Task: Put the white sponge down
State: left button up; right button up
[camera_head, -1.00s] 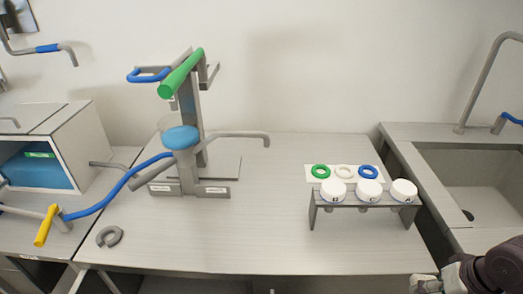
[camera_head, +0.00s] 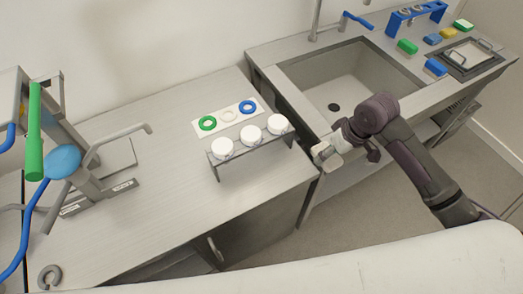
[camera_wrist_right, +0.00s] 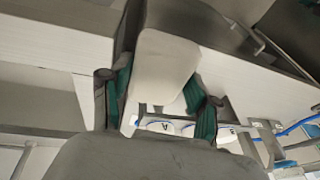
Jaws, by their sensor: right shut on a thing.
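The white sponge (camera_wrist_right: 165,68) is a pale block between the dark, green-padded fingers of my right gripper (camera_wrist_right: 160,98) in the wrist view. The fingers are shut on its sides. In the head view my right gripper (camera_head: 338,147) holds the sponge (camera_head: 322,151) in front of the sink counter, just right of the table edge. Part of the sponge is hidden by the gripper. My left gripper is not in view.
A grey rack with white round lids (camera_head: 251,135) stands near the table's right edge. The sink (camera_head: 350,80) is behind my gripper. The table front is clear.

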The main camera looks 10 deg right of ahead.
jog(key=p, duration=0.2)
send_over(283, 166)
jog(key=f, duration=0.6)
jog(key=shift+s+d+f, duration=0.35)
jog(key=shift+d+f, duration=0.05)
notch_tip(283, 166, down, 3)
jog(key=shift+f+p, duration=0.1)
jog(key=shift+p, duration=0.45)
jog(key=shift+f, duration=0.45)
jog(key=shift+f, duration=0.1)
jog(key=o, duration=1)
jog(key=shift+r, duration=0.25)
jog(key=b+v, duration=0.1)
jog(key=v, duration=1.1)
jog(key=shift+f, duration=0.1)
jog(key=shift+f, duration=0.1)
